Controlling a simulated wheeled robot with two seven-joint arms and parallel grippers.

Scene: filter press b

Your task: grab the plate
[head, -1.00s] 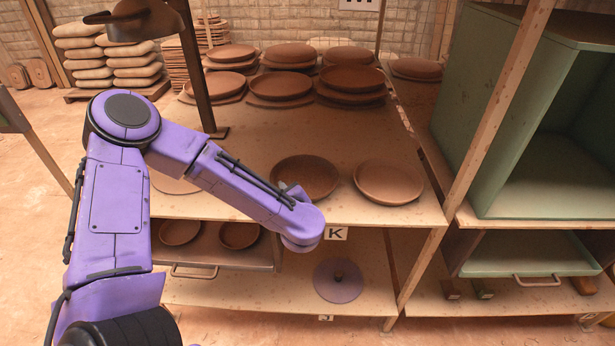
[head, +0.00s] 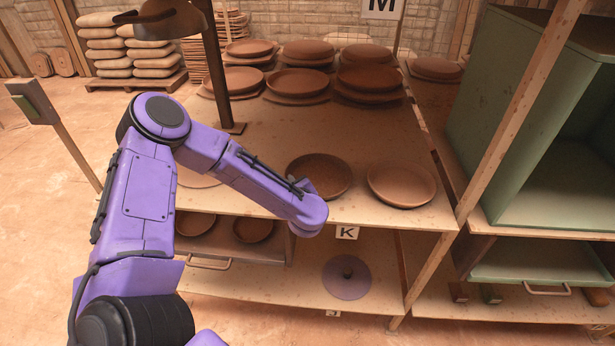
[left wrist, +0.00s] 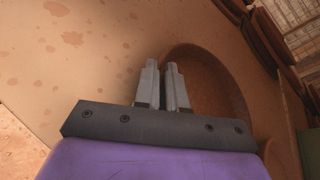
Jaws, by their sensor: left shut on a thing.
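A round brown clay plate (head: 322,172) with a raised rim lies near the front edge of the shelf top, left of a similar plate (head: 402,184). My left gripper (head: 303,184) is at the front-left rim of the left plate, partly hidden behind its own wrist. In the left wrist view, the two grey fingers (left wrist: 162,65) are close together at the rim of the plate (left wrist: 212,85), shut on it. The pinched part of the rim is hidden by the fingers. The plate appears to rest on the board. My right gripper is not in view.
More plates (head: 298,82) stand in stacks at the back of the wooden shelf (head: 390,130). A dark post (head: 215,70) rises at its left. A green cabinet (head: 505,120) stands at the right. A purple disc (head: 346,277) lies on the lower shelf.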

